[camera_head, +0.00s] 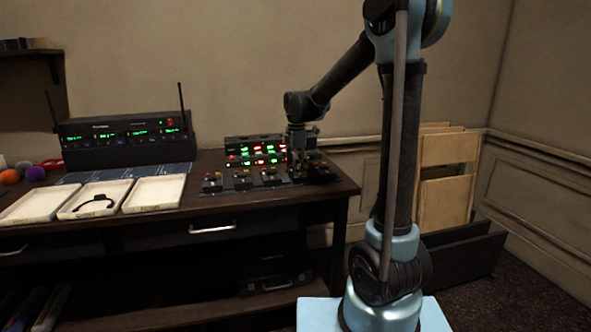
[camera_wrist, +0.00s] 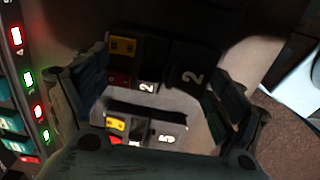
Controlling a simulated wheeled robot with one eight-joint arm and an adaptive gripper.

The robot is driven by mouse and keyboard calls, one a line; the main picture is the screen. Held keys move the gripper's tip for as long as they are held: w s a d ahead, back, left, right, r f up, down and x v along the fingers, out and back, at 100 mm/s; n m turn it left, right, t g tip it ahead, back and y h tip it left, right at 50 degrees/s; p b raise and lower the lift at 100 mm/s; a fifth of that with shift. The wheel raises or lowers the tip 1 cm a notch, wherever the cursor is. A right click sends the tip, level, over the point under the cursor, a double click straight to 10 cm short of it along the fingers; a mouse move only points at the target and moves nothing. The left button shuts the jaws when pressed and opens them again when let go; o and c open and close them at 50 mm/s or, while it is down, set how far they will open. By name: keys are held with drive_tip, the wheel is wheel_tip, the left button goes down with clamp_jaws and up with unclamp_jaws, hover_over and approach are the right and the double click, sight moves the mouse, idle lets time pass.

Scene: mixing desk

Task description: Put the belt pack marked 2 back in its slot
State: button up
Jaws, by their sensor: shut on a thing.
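My gripper (camera_wrist: 160,78) points down over the right end of the desk. In the wrist view its fingers stand on either side of a dark belt pack (camera_wrist: 190,62) with a white 2, and are shut on it. Beside that 2 are a yellow patch, a red patch and a smaller white 2. In the head view my gripper (camera_head: 298,158) stands at the right end of a row of small units (camera_head: 241,183). The pack and its slot are too small and dark to tell apart there.
A panel with red and green lights (camera_head: 256,155) stands close behind and left of my gripper. White trays (camera_head: 155,193) lie to the left; one holds a black looped item (camera_head: 95,203). A receiver with antennas (camera_head: 125,138) stands at the back left. The desk's right edge is near.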

idle(0.3)
drive_tip(key=o, duration=1.3)
drive_tip(key=shift+r, duration=0.15)
drive_tip(key=shift+r, duration=3.35)
